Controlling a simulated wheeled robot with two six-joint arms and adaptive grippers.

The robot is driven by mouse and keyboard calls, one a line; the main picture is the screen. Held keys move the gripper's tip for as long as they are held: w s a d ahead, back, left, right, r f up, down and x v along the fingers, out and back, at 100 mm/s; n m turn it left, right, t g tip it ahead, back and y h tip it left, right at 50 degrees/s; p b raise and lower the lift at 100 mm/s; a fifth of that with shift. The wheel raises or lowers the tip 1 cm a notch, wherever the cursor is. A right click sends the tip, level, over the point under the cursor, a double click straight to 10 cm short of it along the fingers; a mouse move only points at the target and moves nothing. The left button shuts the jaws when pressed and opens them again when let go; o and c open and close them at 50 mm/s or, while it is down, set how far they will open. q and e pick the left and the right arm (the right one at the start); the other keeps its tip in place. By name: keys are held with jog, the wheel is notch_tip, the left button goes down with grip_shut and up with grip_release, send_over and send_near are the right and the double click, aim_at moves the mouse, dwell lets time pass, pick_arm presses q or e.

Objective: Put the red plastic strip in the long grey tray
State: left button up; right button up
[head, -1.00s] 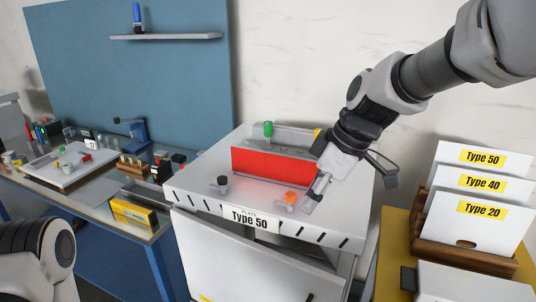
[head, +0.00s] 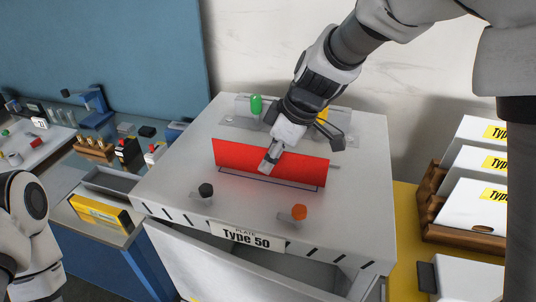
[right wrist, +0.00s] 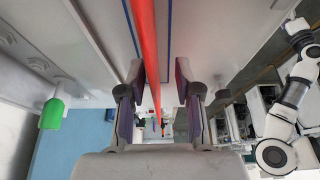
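The red plastic strip (head: 230,157) stands upright on edge on the white plate labelled Type 50, beside a dark-blue outlined rectangle. My right gripper (head: 268,165) is at the strip's upper middle, one finger in front; the other is hidden behind. In the right wrist view, the open fingers (right wrist: 160,73) lie on either side of the red strip (right wrist: 145,30), with gaps showing. The long grey tray (head: 112,181) lies on the bench at the left, open and apparently empty. My left arm shows at the left edge; its gripper is out of view.
Green (head: 256,104), yellow (head: 322,115), black (head: 206,190) and orange (head: 299,212) knobs stand around the strip. A yellow box (head: 98,213) sits before the tray. White labelled plates (head: 480,165) stand in a wooden rack at the right.

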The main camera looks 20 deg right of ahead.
jog(key=shift+w+a+f, duration=0.25)
jog(key=shift+w+f, duration=0.55)
jog(key=shift+f, duration=0.15)
jog(key=shift+s+r, duration=0.25)
jog(key=shift+s, duration=0.25)
grip_shut()
